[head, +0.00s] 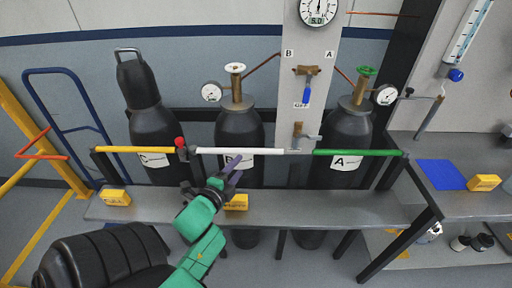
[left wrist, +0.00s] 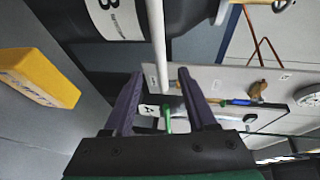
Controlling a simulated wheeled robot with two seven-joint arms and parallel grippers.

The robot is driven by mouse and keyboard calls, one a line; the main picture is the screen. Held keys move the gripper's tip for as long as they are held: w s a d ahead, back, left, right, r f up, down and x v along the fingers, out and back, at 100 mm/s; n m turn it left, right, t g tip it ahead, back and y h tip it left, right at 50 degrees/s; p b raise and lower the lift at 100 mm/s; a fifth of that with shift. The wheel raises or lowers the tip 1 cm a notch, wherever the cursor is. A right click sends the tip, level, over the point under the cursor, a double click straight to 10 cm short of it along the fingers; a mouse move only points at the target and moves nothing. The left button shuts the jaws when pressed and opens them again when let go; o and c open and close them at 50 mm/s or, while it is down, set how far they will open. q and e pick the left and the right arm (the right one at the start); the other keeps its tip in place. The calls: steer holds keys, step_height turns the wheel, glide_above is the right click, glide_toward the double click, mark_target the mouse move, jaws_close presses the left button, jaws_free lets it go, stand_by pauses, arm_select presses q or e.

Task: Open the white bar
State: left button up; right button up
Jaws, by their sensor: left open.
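The white bar (head: 255,151) runs level in front of the middle cylinder, between the yellow bar on the left and the green bar on the right. My left gripper (head: 238,167) is just below the bar's middle in the head view, its fingers open and empty. In the left wrist view, the white bar (left wrist: 158,35) runs from the top edge down to between the two open fingers (left wrist: 160,74). I cannot tell whether the fingers touch it. My right gripper is in neither view.
The yellow bar (head: 135,149) and green bar (head: 358,152) hang in line with it. A red knob (head: 180,142) stands at the left joint. Dark cylinders (head: 239,128) stand behind. A grey bench (head: 310,208) with yellow blocks (head: 115,197) lies below.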

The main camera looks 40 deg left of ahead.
mark_target(240, 151)
arm_select(q)
steer(key=p+x, duration=0.1)
steer(key=x, duration=1.3)
steer(key=shift+c, duration=0.4)
jaws_close()
steer(key=shift+s+f, duration=0.1)
